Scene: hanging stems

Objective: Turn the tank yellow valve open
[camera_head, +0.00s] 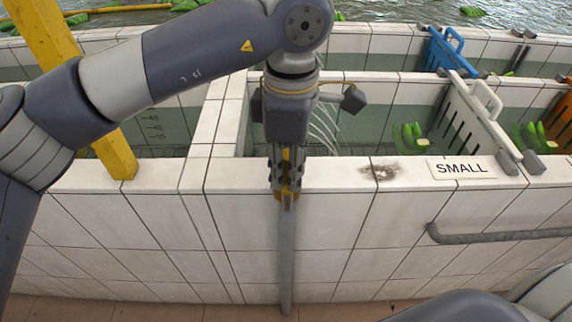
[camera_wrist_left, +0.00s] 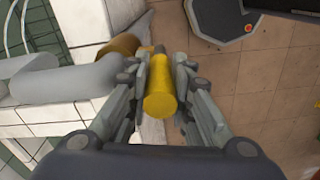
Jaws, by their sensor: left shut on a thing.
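The yellow valve handle (camera_wrist_left: 160,92) is a short cylinder between the two fingers of my left gripper (camera_wrist_left: 158,82) in the left wrist view. The gripper is shut on it. In the head view, my left gripper (camera_head: 287,178) points down at the front edge of the tiled tank wall, with a bit of yellow between its fingers. A brass fitting (camera_wrist_left: 122,46) joins the handle to a grey pipe (camera_wrist_left: 50,85). The same pipe (camera_head: 287,255) runs down the wall's front in the head view. The fingers hide part of the valve. My right gripper is out of view.
A tiled tank (camera_head: 225,125) holds water and green fruit bunches (camera_head: 408,137). A "SMALL" sign (camera_head: 461,168) lies on its rim. White (camera_head: 470,115) and blue (camera_head: 445,50) slotted panels stand at the right. A yellow post (camera_head: 115,155) stands at left, and a grey rail (camera_head: 490,236) at right.

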